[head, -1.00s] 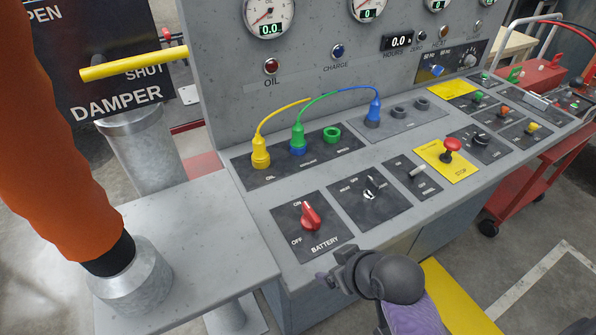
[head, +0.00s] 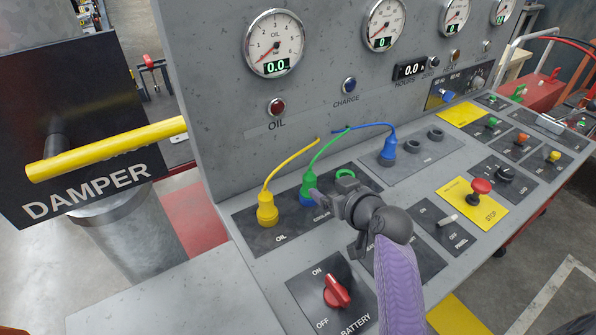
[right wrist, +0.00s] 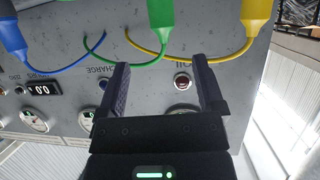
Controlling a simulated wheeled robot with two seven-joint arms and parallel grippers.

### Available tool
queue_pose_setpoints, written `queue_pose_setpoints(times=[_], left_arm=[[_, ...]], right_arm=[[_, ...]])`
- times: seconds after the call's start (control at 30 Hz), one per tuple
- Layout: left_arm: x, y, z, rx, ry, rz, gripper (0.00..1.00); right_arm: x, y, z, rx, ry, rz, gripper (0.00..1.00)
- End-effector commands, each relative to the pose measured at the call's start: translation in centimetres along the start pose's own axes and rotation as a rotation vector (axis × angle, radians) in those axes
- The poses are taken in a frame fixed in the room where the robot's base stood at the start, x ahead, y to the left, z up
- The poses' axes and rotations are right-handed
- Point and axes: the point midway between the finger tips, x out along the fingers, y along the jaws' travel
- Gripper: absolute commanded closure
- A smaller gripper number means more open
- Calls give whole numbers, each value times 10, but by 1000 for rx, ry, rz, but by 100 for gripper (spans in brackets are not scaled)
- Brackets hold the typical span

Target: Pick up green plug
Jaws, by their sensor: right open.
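The green plug (head: 309,185) stands upright in the coolant socket of the console, with a green cable rising from its top. My right gripper (head: 330,197) is in front of it and partly covers its right side; I cannot tell whether they touch. In the right wrist view the green plug (right wrist: 160,18) hangs at the top, ahead of the right gripper (right wrist: 163,75), whose two fingers are apart with nothing between them. The view there is upside down. My left gripper is not in view.
The yellow plug (head: 267,208) stands left of the green one, and the blue plug (head: 388,150) to the right. An empty green socket (head: 346,174) is close to my right gripper. A red battery switch (head: 337,292) and a red stop button (head: 480,188) stick up nearby. A yellow damper handle (head: 105,148) juts out at left.

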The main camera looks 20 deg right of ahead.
Motion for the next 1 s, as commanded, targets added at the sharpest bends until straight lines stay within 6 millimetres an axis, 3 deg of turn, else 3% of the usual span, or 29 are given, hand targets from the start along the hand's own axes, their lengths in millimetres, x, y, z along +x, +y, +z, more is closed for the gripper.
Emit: queue_pose_setpoints(times=[0.43,0.53,0.73,0.77,1.0], left_arm=[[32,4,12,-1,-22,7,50],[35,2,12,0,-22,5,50],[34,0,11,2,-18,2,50],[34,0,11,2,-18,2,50],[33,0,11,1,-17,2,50]], right_arm=[[84,-4,3,3,-1,-2,13],[95,-3,2,1,-2,0,13],[95,-3,-1,0,-1,0,13],[95,-3,-1,0,-1,0,15],[95,-3,0,0,-1,0,66]])
